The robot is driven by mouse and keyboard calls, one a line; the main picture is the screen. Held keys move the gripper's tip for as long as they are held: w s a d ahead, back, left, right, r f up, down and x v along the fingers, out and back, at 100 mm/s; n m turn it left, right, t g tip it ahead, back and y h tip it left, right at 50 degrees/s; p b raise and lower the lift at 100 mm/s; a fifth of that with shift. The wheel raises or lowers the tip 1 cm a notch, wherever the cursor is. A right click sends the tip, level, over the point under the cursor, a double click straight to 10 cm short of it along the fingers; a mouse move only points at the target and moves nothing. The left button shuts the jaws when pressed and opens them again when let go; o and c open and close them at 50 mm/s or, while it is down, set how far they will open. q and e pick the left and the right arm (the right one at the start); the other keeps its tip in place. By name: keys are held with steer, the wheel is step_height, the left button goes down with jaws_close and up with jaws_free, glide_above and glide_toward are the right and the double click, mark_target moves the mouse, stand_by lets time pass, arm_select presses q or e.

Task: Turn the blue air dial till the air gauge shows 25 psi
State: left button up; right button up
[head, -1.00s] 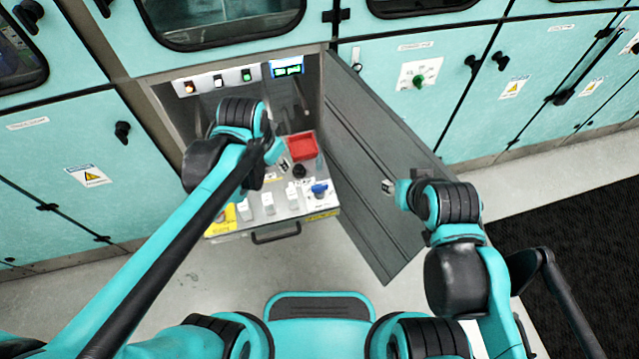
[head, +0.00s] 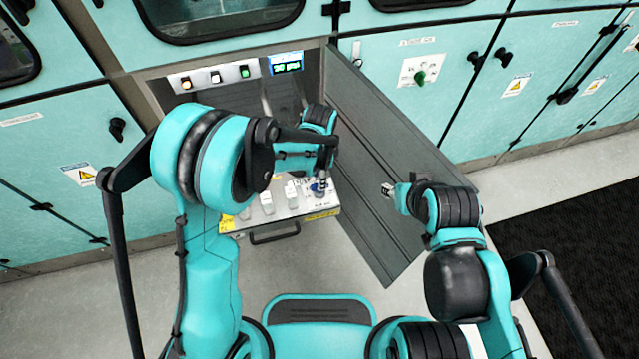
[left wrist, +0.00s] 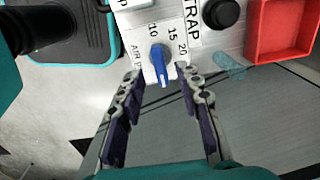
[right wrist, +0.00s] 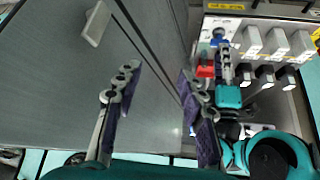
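The blue air dial (left wrist: 161,64) sits on a white panel marked 10, 15 and 20 in the left wrist view. Its blue pointer faces the bottom of that picture. My left gripper (left wrist: 162,74) is open, with its two fingertips on either side of the dial and a gap on both sides. In the head view my left arm reaches over the pull-out panel and partly covers the dial. A small display with green digits (head: 287,66) is at the cabinet's upper right; its digits are too small to read. My right gripper (right wrist: 159,76) is open and empty.
The open grey cabinet door (head: 385,165) stands right of the panel, close to both arms. A red tray (left wrist: 281,30) and a black knob (left wrist: 221,13) lie beside the dial. Several white switches (right wrist: 275,42) line the panel. The floor in front is clear.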

arm_select(q)
steer(key=shift+f+b, duration=0.4)
steer(key=shift+f, duration=1)
jaws_close()
steer(key=shift+n, duration=0.4)
steer(key=n, duration=0.3)
steer(key=shift+n+b, duration=0.3)
steer(key=shift+n, duration=2.1)
